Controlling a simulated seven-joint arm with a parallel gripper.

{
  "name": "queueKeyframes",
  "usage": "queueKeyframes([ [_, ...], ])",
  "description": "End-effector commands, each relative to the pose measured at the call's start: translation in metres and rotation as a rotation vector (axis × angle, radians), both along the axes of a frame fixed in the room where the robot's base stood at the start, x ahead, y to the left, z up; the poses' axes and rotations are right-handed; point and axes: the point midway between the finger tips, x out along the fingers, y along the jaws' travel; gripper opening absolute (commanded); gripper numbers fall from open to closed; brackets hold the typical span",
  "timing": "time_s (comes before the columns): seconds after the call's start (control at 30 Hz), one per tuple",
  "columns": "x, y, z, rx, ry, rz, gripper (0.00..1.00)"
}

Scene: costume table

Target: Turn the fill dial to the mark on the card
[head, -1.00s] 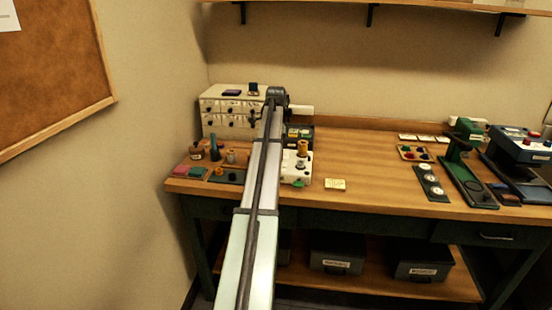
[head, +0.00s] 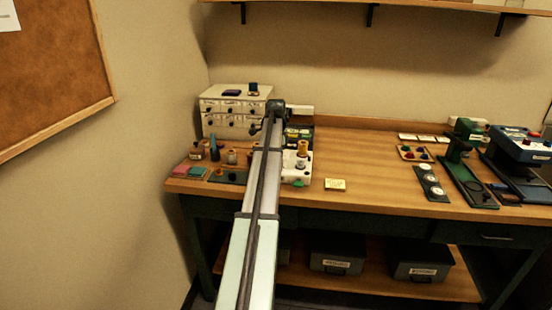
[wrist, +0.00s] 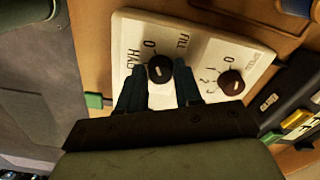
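The fill dial (wrist: 159,68) is a dark round knob with a pale pointer line on a white panel (wrist: 205,49). Marks "0" and part of "HALF" show beside it, with "FILL" printed near it. My gripper (wrist: 158,88) is open, its two dark fingers on either side of the fill dial; I cannot tell whether they touch it. A second dark knob (wrist: 231,81), marked "SPEED" with numbers, is to the right. In the head view the white machine (head: 302,166) is partly hidden by my arm. A small cream card (head: 335,184) lies right of it, its writing too small to read.
A drawer cabinet (head: 221,106) stands behind on the left. Bottles and small pads are at the left front. The table's middle (head: 360,155) is mostly clear.

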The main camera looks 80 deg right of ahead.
Motion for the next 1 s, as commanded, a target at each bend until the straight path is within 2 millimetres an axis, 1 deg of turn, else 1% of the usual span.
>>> queueKeyframes([
  [0.03,0.0,0.0,0.0001,0.0,0.0,0.0,0.29],
  [0.07,0.0,0.0,0.0001,0.0,0.0,0.0,0.26],
  [0.33,-0.0001,0.0002,0.0001,0.001,0.0,0.0,0.0],
  [0.67,-0.0002,0.0001,0.0001,0.002,0.0,0.048,0.0],
  [0.87,-0.0001,-0.0002,0.0001,0.003,-0.001,0.166,0.0],
  [1.0,-0.0002,-0.0001,0.0,0.003,-0.001,0.287,0.0],
])
